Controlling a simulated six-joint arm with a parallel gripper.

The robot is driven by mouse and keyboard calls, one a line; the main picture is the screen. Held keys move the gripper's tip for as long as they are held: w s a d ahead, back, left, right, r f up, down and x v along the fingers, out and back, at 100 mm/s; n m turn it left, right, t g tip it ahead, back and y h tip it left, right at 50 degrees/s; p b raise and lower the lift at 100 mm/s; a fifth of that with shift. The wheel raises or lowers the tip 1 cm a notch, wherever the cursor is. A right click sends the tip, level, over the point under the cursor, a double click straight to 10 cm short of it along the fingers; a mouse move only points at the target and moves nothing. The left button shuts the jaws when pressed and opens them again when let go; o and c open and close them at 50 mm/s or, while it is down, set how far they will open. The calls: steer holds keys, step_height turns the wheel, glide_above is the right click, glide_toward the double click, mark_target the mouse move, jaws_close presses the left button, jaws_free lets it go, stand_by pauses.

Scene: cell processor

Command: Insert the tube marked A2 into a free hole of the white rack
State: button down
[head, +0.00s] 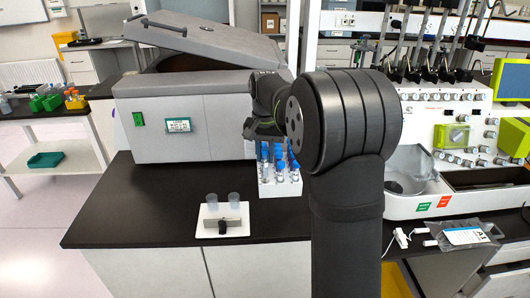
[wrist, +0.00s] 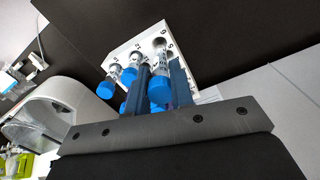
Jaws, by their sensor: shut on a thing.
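The white rack (head: 281,189) stands on the black bench with several blue-capped tubes upright in it; it also shows in the wrist view (wrist: 181,50). My gripper (wrist: 160,84) is shut on a blue-capped tube (wrist: 159,91) in the wrist view, with a dark finger on each side of it. The tube's clear body points toward the rack at a row of holes near the rack's edge. I cannot read a marking on it, nor tell whether its lower end is inside a hole. Other blue caps (wrist: 106,90) show to the left. In the head view my arm hides most of the gripper.
A white plate (head: 207,225) with two grey-blue cups (head: 234,200) and a small grey block is left of the rack. A large grey machine (head: 200,125) stands behind. A white instrument (head: 425,165) is at the right. The bench's left front is bare.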

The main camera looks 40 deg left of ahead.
steer(key=shift+f, duration=0.5)
steer(key=shift+f, duration=1.8)
steer(key=shift+f, duration=0.35)
steer(key=c, duration=1.2)
jaws_free()
steer(key=shift+r, duration=0.15)
step_height(320, 180, up, 17)
steer(key=shift+r, duration=0.1)
